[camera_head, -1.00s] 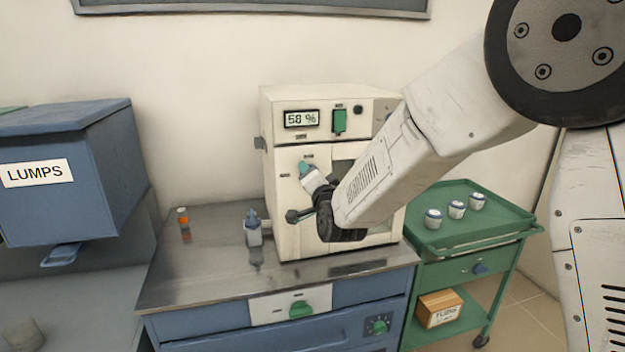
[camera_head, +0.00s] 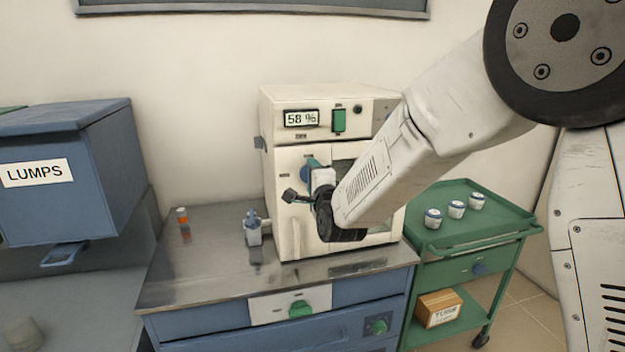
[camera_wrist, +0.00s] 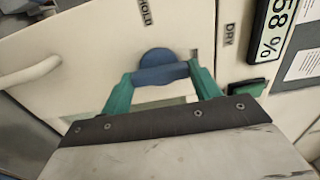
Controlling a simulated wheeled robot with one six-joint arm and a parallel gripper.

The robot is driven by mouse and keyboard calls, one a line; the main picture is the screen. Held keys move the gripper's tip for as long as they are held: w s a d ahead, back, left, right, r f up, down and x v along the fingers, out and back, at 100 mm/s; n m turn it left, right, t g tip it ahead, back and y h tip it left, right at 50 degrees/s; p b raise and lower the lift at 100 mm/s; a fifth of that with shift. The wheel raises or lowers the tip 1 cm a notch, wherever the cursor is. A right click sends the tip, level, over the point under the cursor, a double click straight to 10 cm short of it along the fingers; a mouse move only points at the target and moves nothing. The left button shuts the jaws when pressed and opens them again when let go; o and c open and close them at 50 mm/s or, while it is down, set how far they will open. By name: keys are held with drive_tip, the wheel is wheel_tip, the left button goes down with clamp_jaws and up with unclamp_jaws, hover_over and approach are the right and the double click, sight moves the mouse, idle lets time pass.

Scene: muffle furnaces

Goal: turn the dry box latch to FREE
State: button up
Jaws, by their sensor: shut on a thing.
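The dry box (camera_head: 285,215) is a cream cabinet standing on the bench. Its latch is a blue round knob with a blue grip on its door, in the head view (camera_head: 305,174) and in the wrist view (camera_wrist: 158,62). My gripper (camera_wrist: 160,76) has its teal fingers closed on either side of the latch grip. In the head view my gripper (camera_head: 316,170) is at the door, partly covering the latch. A HOLD label (camera_wrist: 146,12) is readable in the wrist view. The small marks around the latch are unreadable in the head view, and no FREE label is readable.
The dry box display (camera_head: 301,118) reads 58 %, beside a green switch (camera_head: 339,120). A green cart (camera_head: 485,215) with three jars stands right. A LUMPS bin (camera_head: 60,205) is far left.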

idle(0.4)
drive_tip(key=o, duration=1)
drive_tip(key=v, duration=0.8)
drive_tip(key=shift+w, duration=0.1)
